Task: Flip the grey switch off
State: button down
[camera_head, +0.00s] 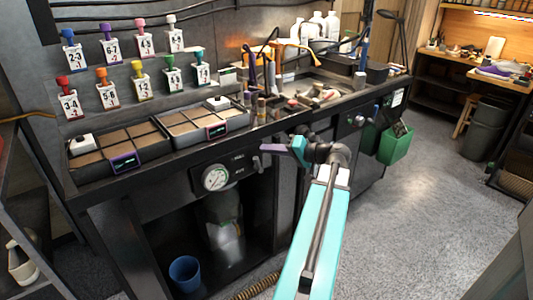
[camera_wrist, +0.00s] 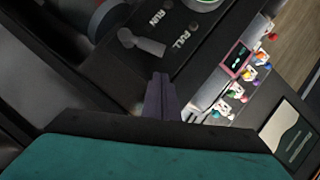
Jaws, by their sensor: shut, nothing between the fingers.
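The grey switch (camera_wrist: 141,42) shows in the wrist view as a small grey lever on the dark panel, beside the labels RUN and PULL. Its handle slants toward my fingers. My gripper (camera_wrist: 160,82) has its purple-grey fingers shut together with nothing between them. The fingertips appear just short of the switch handle in the picture; I cannot tell whether they touch it. In the head view my gripper (camera_head: 264,148) is in front of the bench edge, to the right of the gauge, and the switch is hard to make out there.
A round pressure gauge (camera_head: 215,177) sits on the bench front. Trays (camera_head: 195,128) with small lit displays and numbered, coloured-top bottles stand on and above the bench. A blue bucket (camera_head: 185,273) is in the open space below. A green bin (camera_head: 395,145) hangs at the right end.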

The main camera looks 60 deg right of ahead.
jog(key=d+v, duration=0.1)
jog(key=v, duration=0.9)
jog(key=shift+d+r, duration=0.4)
jog(key=shift+s, duration=0.1)
